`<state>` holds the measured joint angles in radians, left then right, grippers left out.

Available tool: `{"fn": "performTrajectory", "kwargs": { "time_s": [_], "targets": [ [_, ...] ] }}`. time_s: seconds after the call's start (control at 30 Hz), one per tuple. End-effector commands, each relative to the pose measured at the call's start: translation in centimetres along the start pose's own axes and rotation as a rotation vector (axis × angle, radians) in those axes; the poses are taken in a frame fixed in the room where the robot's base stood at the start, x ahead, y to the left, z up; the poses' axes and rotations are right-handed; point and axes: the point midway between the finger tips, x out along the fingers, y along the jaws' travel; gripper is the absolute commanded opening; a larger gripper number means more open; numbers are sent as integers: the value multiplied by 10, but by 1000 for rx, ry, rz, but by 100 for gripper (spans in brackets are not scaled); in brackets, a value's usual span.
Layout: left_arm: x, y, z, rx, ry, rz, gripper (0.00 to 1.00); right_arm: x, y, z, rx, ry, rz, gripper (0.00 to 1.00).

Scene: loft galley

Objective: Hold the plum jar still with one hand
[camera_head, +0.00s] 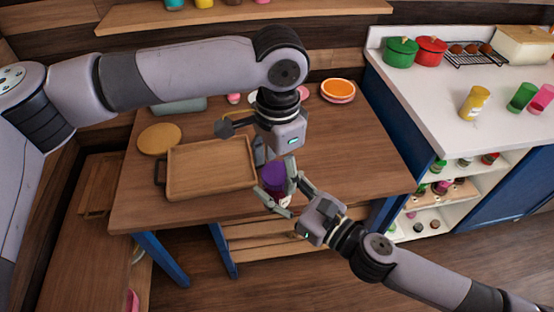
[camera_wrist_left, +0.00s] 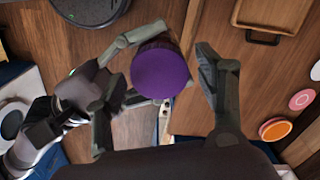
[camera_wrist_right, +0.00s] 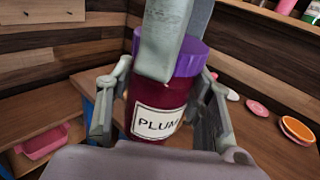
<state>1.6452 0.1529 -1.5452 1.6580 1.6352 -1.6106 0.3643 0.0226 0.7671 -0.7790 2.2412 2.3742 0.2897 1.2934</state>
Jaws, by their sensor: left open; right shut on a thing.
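The plum jar (camera_wrist_right: 178,90) has a purple lid, a dark red body and a white label reading PLUM. My right gripper (camera_wrist_right: 158,108) is shut on its body, one finger on each side. In the head view the jar (camera_head: 272,176) is at the table's front edge; I cannot tell whether it touches the tabletop. My left gripper (camera_head: 274,158) is above it, pointing down and open. In the left wrist view the round lid (camera_wrist_left: 161,72) faces the camera. In the right wrist view a left finger hides part of the lid and body.
A wooden tray (camera_head: 211,190) lies on the table (camera_head: 340,150), left of the jar, with a round board (camera_head: 159,139) behind it. An orange bowl (camera_head: 338,90) and plates stand at the back. The table's right part is clear. A white counter (camera_head: 440,88) holds pots and cups.

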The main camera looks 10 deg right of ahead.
Motion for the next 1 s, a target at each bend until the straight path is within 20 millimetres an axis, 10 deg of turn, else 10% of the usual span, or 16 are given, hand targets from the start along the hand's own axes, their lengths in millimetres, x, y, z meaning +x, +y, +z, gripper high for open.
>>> {"fn": "performTrajectory", "kwargs": {
  "time_s": [1.0],
  "targets": [
    [0, -1, 0, 9, 0, -1, 13, 0, 0, 1, -1, -3, 1, 0]
  ]
}}
